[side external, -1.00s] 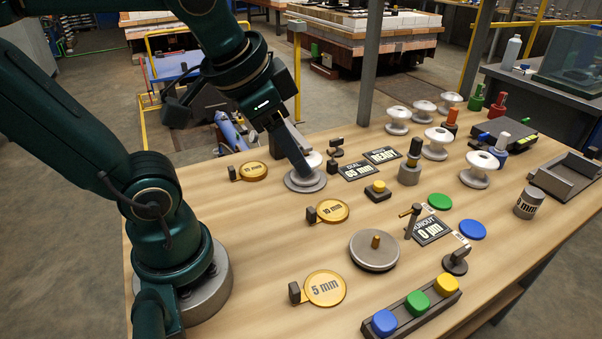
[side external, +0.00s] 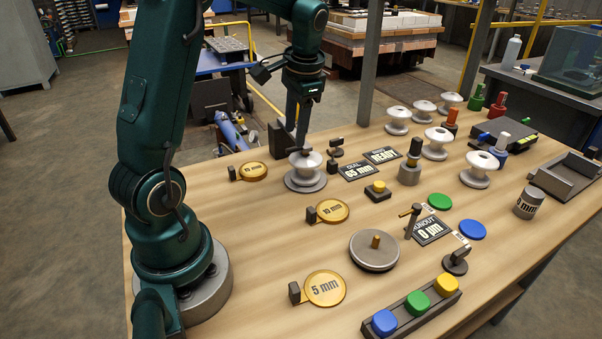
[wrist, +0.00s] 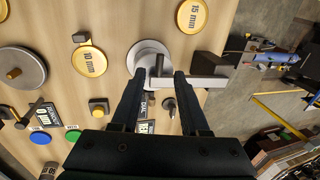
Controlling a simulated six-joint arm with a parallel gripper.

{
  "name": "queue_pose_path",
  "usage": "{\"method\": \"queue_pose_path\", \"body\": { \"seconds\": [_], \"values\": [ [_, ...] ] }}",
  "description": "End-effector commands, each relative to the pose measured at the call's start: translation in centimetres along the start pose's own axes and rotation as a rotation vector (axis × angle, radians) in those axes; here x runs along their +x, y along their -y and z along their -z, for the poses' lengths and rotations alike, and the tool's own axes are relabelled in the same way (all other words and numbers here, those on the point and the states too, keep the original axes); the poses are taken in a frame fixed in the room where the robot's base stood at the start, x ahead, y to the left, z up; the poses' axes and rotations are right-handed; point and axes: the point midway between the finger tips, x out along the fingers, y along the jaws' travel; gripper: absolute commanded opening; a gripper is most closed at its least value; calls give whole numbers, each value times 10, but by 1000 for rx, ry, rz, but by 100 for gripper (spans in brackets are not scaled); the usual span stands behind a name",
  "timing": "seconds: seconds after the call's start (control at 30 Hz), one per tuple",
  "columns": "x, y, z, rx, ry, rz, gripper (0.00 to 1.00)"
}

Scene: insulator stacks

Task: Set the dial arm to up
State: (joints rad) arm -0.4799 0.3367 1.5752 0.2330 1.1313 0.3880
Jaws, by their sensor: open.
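My gripper (wrist: 160,72) is open, pointing down over a white insulator (wrist: 147,60) on a round grey base. In the side view my gripper (side external: 303,150) is just above the top of that insulator (side external: 305,170). A dark post (side external: 281,140) stands behind the insulator. In the wrist view a light grey bar (wrist: 190,81) runs from the dark post (wrist: 211,67) toward the insulator, passing between and beneath my fingertips. This looks like the dial arm; its height is hard to tell. The dial display (side external: 358,171) reads 65 mm. I cannot see contact between my fingers and the bar.
A small dark lever (side external: 336,147) stands right of the insulator. Gold discs marked 15 mm (side external: 254,171), 10 mm (side external: 332,211) and 5 mm (side external: 325,288) lie along the left. Other insulators (side external: 438,143) stand at the back right. A ready sign (side external: 382,155) lies beside the dial display.

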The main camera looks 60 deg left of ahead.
Motion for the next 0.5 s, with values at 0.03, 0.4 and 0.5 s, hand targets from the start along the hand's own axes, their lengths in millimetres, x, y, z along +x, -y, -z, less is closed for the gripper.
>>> {"method": "queue_pose_path", "body": {
  "seconds": [0.03, 0.4, 0.5],
  "values": [
    [8, -1, -1, 0, 6, -3, 45],
    [34, -1, 0, 0, -1, -1, 45],
    [33, -1, 0, 0, -1, 0, 45]
  ]
}}
